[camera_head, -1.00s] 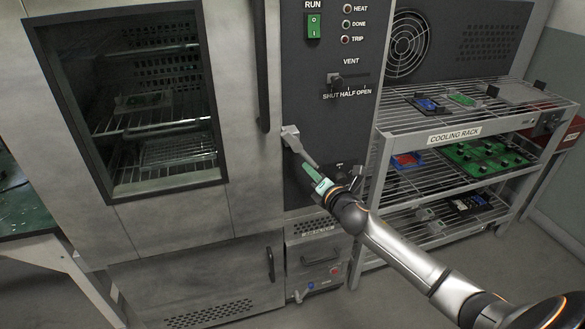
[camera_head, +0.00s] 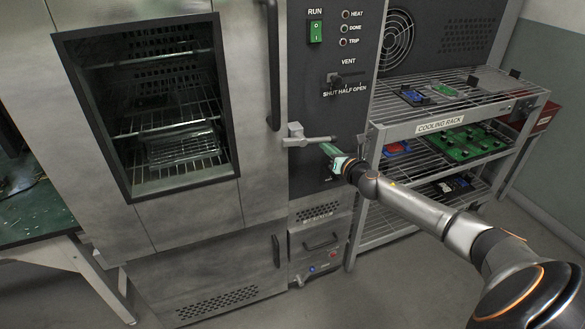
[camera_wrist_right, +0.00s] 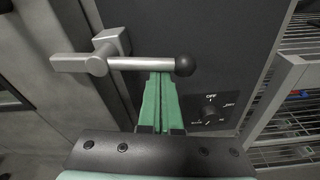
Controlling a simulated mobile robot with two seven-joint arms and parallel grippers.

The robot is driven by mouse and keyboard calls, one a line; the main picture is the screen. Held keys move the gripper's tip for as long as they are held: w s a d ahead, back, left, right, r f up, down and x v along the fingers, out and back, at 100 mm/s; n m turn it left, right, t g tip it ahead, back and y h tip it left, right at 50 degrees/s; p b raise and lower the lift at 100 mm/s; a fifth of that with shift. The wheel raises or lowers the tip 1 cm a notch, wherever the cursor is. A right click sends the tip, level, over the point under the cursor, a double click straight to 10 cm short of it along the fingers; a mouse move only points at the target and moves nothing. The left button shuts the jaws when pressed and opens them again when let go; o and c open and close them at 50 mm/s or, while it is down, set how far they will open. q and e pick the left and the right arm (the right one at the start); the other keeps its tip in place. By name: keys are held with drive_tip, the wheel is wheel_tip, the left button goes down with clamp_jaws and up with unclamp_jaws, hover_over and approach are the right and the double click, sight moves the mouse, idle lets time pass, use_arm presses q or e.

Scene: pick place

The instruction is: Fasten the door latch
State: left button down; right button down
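The door latch (camera_head: 295,136) is a grey metal block at the right edge of the closed oven door (camera_head: 185,215). Its lever (camera_head: 319,139) points right, roughly level, across the seam to the dark control panel. In the right wrist view the lever (camera_wrist_right: 140,64) ends in a black ball. My right gripper (camera_head: 329,150) has its green fingers close together. In the right wrist view the fingertips (camera_wrist_right: 160,76) are just below the lever near the ball, touching or nearly so, and do not grip it. My left gripper is out of view.
The control panel carries a green run switch (camera_head: 316,33), a vent slider (camera_head: 347,79) and a dial (camera_wrist_right: 209,110). A cooling rack (camera_head: 400,130) with circuit boards stands close on the right. A vertical door handle (camera_head: 273,65) is above the latch.

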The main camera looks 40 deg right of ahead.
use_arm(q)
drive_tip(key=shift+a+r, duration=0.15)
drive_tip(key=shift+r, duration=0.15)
use_arm(e)
drive_tip(key=shift+d+r, duration=0.2)
drive_tip(key=shift+r, duration=0.2)
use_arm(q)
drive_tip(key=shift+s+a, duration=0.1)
use_arm(e)
drive_tip(key=shift+s, duration=0.15)
